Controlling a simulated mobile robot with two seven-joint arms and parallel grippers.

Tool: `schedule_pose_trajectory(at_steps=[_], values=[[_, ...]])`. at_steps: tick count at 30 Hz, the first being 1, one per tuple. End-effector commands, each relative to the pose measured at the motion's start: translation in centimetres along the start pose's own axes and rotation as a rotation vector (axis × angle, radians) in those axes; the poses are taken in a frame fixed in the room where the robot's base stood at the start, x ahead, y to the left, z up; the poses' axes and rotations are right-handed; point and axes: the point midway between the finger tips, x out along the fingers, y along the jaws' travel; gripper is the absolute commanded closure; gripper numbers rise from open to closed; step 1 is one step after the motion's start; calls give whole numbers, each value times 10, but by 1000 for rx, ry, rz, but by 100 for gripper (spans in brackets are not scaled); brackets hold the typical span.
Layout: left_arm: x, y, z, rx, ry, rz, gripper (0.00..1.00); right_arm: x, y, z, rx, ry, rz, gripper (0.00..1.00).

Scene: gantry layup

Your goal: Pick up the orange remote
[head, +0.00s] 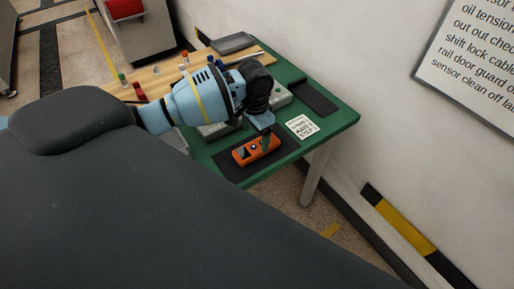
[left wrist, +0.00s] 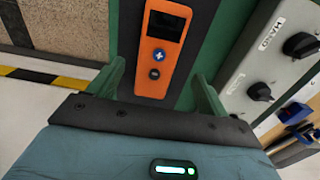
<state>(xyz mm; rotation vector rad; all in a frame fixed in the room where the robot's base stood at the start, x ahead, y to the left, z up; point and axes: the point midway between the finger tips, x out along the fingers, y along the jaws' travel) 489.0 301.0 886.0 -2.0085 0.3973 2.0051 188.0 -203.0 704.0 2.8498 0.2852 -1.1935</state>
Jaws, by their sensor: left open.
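The orange remote (head: 255,150) lies on a dark mat (head: 229,170) near the front edge of the green table (head: 342,118). In the left wrist view the orange remote (left wrist: 163,48) shows a dark screen, a blue plus button and a dark button. My left gripper (head: 267,139) is above the remote in the head view, partly covering it. In the left wrist view its two green fingers (left wrist: 158,85) are open, one on each side of the remote's near end, with nothing held. My right gripper is not in view.
A white printed card (head: 301,127) lies right of the mat. A grey control box (left wrist: 285,55) with black knobs is at the right in the wrist view. A dark flat pad (head: 314,98) lies behind the card. A wall stands behind the table.

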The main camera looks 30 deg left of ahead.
Motion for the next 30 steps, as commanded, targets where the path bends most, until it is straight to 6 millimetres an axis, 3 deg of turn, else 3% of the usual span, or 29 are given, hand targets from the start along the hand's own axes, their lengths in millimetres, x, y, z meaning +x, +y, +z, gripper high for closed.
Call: schedule_pose_trajectory(at_steps=[9, 19, 30], values=[[44, 4, -1, 0, -4, 2, 22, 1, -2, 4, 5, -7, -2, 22], [48, 4, -1, 0, 0, 0, 22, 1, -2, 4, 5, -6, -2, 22], [48, 4, -1, 0, 0, 0, 70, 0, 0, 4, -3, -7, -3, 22]])
